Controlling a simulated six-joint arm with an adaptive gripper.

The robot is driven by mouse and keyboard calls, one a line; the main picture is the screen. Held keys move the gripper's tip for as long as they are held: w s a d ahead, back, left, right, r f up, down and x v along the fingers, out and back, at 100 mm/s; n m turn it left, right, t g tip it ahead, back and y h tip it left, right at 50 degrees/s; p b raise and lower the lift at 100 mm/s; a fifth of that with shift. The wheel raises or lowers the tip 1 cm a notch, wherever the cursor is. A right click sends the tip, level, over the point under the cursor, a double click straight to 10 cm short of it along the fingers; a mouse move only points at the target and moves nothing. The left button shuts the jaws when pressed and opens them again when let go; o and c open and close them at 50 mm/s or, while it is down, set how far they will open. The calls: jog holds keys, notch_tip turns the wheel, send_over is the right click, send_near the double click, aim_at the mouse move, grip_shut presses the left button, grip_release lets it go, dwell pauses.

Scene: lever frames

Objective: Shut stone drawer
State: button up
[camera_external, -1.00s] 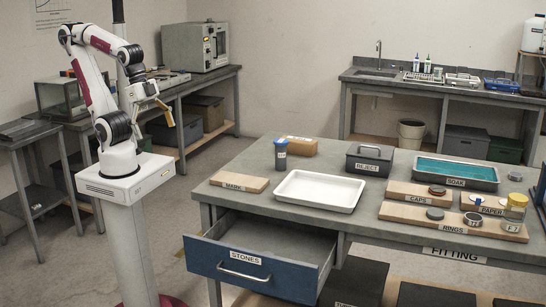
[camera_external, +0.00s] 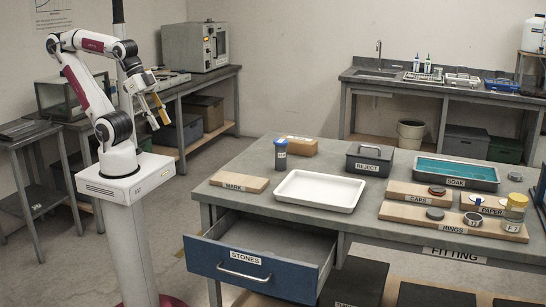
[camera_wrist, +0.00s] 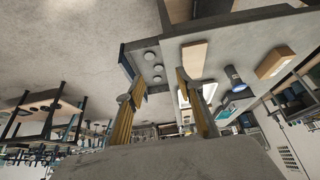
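The stone drawer (camera_external: 258,267) has a blue front, a silver bar handle (camera_external: 244,272) and a "STONES" label. It is pulled open from the left front of the grey bench. In the wrist view the drawer's blue front (camera_wrist: 127,66) shows beyond my fingers, with several round grey discs (camera_wrist: 155,68) that appear to lie inside it. My gripper (camera_external: 159,117) is in the air, well to the upper left of the drawer and apart from it. Its two yellow fingers stand apart with nothing between them, as the wrist view (camera_wrist: 160,84) shows.
On the bench stand a wooden "MARK" block (camera_external: 239,182), a white tray (camera_external: 318,191), a dark blue-lidded jar (camera_external: 281,155) and a "REJECT" box (camera_external: 369,159). Boards with caps and rings lie to the right. The floor between my base and the drawer looks clear.

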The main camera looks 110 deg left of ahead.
jog(key=c, duration=0.3)
jog(key=w+d+f+n+g+h, duration=0.1)
jog(key=w+d+f+n, duration=0.2)
jog(key=w+d+f, duration=0.7)
jog(key=w+d+f+n, duration=0.3)
jog(key=w+d+f, duration=0.1)
jog(key=d+f, duration=1)
jog(key=w+d+f+n+g+h, duration=0.1)
jog(key=w+d+f+n, duration=0.2)
jog(key=w+d+f, duration=0.7)
jog(key=shift+c, duration=0.2)
jog(key=w+a+f+n+t+y, duration=0.2)
jog(key=w+f+n+t+y, duration=0.15)
jog(key=f+n+t, duration=0.45)
jog(key=w+a+r+n+t+y, duration=0.3)
jog(key=w+a+r+n, duration=0.3)
jog(key=n, duration=0.5)
notch_tip(320, 180, up, 2)
jog(key=shift+w+r, duration=0.25)
jog(key=shift+w, duration=0.1)
jog(key=shift+w+y, duration=0.1)
jog(key=shift+y, duration=0.15)
